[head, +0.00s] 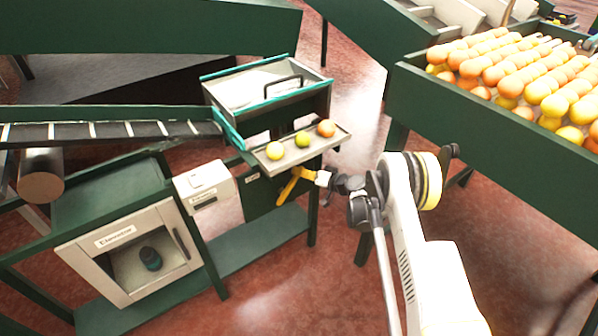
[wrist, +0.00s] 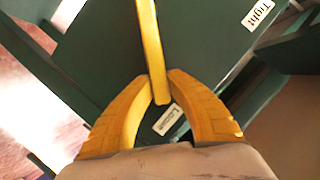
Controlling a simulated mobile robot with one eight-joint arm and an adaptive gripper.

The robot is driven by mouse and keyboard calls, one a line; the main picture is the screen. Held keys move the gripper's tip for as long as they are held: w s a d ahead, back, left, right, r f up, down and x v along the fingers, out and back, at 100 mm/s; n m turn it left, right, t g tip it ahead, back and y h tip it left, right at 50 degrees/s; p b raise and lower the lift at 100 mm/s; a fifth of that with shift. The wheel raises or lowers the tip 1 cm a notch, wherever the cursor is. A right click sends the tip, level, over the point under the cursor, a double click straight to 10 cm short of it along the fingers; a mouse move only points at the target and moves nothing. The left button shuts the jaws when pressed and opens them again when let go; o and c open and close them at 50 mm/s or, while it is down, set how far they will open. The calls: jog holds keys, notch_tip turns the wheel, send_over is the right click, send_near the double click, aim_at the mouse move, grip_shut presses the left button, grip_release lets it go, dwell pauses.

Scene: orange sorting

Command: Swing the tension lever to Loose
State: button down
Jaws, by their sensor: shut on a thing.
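The tension lever is a yellow bar (wrist: 149,45) on a dark green panel in the wrist view. Its near end lies between my gripper's two orange-yellow fingertips (wrist: 159,82), which are shut on it. The Loose label (wrist: 168,119) is close beside that end, just below and right of it. The Tight label (wrist: 258,14) is at the upper right, well away from that end. In the head view the lever (head: 287,190) slants under the small tray, with my gripper (head: 305,174) at its upper end. The lever's pivot is not clear.
A tray (head: 318,151) with several fruits sits just above my gripper. A white box (head: 205,187) and a cabinet with a glass-like front (head: 120,240) stand left. A large green bin of oranges (head: 480,110) is at right. Red floor is open in front.

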jog(key=shift+f, duration=0.1)
jog(key=c, duration=1.3)
grip_release()
jog(key=shift+f, duration=0.1)
jog(key=v, duration=1.2)
jog(key=shift+d, duration=0.1)
